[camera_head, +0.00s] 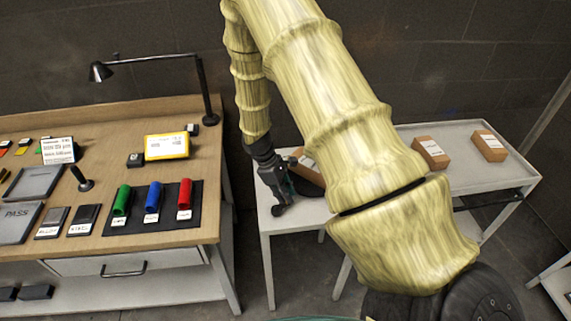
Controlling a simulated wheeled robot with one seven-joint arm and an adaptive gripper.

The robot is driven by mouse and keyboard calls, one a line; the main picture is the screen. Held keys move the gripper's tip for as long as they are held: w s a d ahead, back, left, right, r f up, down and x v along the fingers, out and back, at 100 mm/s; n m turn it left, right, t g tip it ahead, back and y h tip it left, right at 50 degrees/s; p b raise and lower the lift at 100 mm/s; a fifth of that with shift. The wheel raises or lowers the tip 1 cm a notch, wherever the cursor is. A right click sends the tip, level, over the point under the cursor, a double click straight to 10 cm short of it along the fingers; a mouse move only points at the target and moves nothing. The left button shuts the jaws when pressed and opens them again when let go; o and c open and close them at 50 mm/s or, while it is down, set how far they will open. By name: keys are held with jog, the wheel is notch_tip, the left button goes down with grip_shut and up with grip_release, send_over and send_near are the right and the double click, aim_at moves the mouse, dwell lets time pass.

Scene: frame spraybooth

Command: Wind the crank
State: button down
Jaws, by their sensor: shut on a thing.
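My gripper (281,198) reaches down over the left end of the grey-white table, pointing away from the wooden bench's front drawer. It is shut on a small dark part, which looks like the handle of the crank. The gripper's fingers hide most of this handle, and its exact shape is too small to tell. A dark, partly hidden shape (308,187) lies just right of the gripper on the same table; I cannot tell if it belongs to the crank. My large yellow arm covers the middle of the view.
The grey-white table (415,190) carries cardboard boxes (431,152). On the left, the wooden bench (165,225) holds a dark mat (194,228) with green, blue and red cylinders, a lamp (150,58), a small black knob (82,180) and grey trays (36,182). A gap separates bench and table.

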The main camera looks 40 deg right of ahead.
jog(key=c, duration=1.3)
grip_release()
jog(key=v, duration=1.2)
jog(key=shift+w+f, duration=0.1)
jog(key=shift+f, duration=0.1)
